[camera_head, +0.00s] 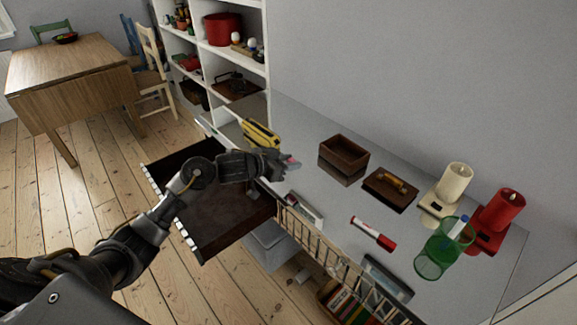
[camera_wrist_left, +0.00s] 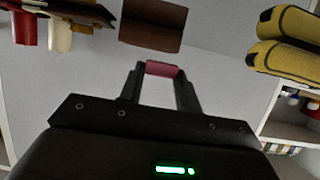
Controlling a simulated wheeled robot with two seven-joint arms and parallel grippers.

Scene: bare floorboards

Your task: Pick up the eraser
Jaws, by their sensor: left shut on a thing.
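The eraser is a small pink block (camera_wrist_left: 161,69), held between the two fingertips of my left gripper (camera_wrist_left: 160,72) in the left wrist view. In the head view the eraser (camera_head: 293,161) shows as a small pink bit at the tip of my left gripper (camera_head: 286,164), over the grey top of the cabinet. My left gripper is shut on the eraser. The head view does not show clearly whether the eraser is clear of the surface. My right gripper is in neither view.
An open brown box (camera_head: 344,155) and a brown lidded piece (camera_head: 390,190) lie right of my gripper. A yellow-black object (camera_head: 261,134) lies behind it. A dark drawer (camera_head: 225,205) is open below.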

